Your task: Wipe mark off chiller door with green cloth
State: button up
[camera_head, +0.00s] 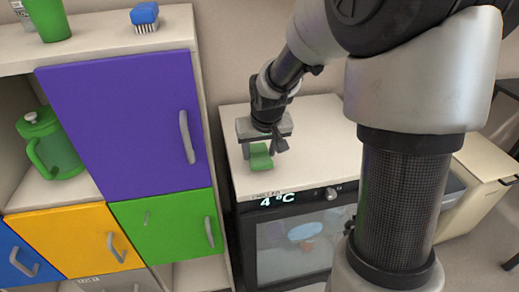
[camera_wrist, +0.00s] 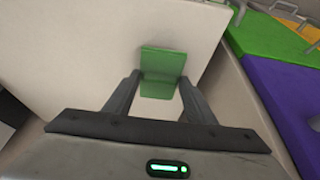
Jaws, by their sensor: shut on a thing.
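The green cloth (camera_head: 261,163) is between the fingers of my gripper (camera_head: 265,146), over the white top of the chiller. In the wrist view the cloth (camera_wrist: 162,62) shows at the fingertips of my gripper (camera_wrist: 160,80), which is shut on it. I cannot tell whether the cloth touches the top. The chiller door (camera_head: 273,243) is dark-framed with a glass pane, below a "4 °C" display. A pale blue oval patch (camera_head: 306,231) shows on or behind the glass; I cannot tell which. My arm hides the door's right part.
Left of the chiller stands a shelf unit with a purple door (camera_head: 125,120), a green door (camera_head: 170,240) and a yellow door (camera_head: 70,242), all with protruding handles. A blue brush (camera_head: 145,16) and green cup (camera_head: 46,18) stand on top. A cream bin (camera_head: 470,190) stands right.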

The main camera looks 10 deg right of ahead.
aim_at(259, 152)
jog(key=shift+f+b, duration=0.8)
jog(key=shift+f, duration=0.4)
jog(key=o, duration=1)
jog(key=shift+r, duration=0.15)
jog(key=shift+r, duration=0.1)
jog(key=c, duration=1.2)
jog(key=shift+r+p, duration=0.15)
jog(key=shift+p, duration=0.15)
notch_tip(259, 152, up, 8)
jog(key=p, duration=0.6)
